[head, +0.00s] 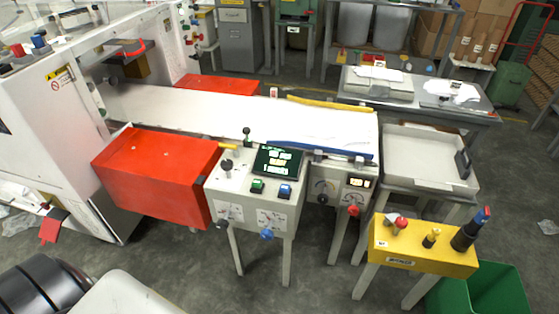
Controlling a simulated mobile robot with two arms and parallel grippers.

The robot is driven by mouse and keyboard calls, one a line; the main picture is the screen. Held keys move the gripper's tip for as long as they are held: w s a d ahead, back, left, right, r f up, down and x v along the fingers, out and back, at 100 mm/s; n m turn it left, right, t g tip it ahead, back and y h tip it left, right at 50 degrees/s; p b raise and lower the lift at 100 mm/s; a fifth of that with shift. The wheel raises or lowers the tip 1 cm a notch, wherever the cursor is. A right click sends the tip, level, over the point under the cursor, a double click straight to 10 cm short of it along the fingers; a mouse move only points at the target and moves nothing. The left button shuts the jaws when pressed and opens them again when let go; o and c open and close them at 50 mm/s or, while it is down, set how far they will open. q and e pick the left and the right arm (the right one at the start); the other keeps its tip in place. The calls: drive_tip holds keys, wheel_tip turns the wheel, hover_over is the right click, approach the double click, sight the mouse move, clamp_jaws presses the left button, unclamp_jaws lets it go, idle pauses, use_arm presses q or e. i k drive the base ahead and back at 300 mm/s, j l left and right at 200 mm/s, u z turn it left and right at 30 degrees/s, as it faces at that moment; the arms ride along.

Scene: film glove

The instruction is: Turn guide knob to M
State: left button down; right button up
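A grey control box (255,185) on legs stands at the middle, with a small lit screen (278,161) and green and blue buttons on top. Its front face has printed dials with a dark knob (222,223) at the left and a blue knob (267,234) beside it. A second panel to its right has a black knob (322,199) and a red knob (353,210). The labels are too small to read, so I cannot tell which is the guide knob, where its pointer stands or where M is. Neither of my grippers is in view.
A white conveyor (200,112) runs behind the control box, with a red cover (155,172) at its left. A yellow button box (422,249) and a green bin (490,290) stand at the right. The floor (190,265) in front of the control box is clear.

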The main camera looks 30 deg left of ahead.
sight(222, 225)
drive_tip(key=u, duration=1.4)
drive_tip(key=j, duration=0.15)
drive_tip(key=i+z, duration=0.05)
